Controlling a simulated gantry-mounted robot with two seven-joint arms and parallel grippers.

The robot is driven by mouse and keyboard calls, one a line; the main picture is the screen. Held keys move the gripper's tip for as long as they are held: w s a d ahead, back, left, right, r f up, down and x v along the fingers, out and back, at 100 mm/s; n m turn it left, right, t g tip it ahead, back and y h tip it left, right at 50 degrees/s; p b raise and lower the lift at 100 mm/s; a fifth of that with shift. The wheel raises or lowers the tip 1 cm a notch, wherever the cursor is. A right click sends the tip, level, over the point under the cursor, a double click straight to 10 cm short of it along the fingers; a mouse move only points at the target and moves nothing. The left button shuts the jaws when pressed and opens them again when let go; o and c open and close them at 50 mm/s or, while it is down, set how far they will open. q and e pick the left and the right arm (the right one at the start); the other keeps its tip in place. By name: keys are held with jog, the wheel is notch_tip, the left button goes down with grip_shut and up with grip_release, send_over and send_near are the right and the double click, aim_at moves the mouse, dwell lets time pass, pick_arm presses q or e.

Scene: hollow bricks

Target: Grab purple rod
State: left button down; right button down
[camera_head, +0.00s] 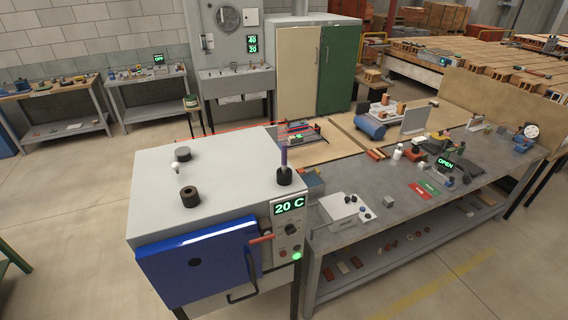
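A thin purple rod (284,153) stands upright at the right end of the grey oven top. Its lower end is in or behind a round black holder (284,177); I cannot tell how deep it sits. The oven (232,160) has a light grey body and a blue front door (200,262), with a display reading 20 C. Neither of my grippers is in view.
A grey workbench (375,235) with many small items adjoins at the right. A green and cream cabinet (335,70) stands behind.

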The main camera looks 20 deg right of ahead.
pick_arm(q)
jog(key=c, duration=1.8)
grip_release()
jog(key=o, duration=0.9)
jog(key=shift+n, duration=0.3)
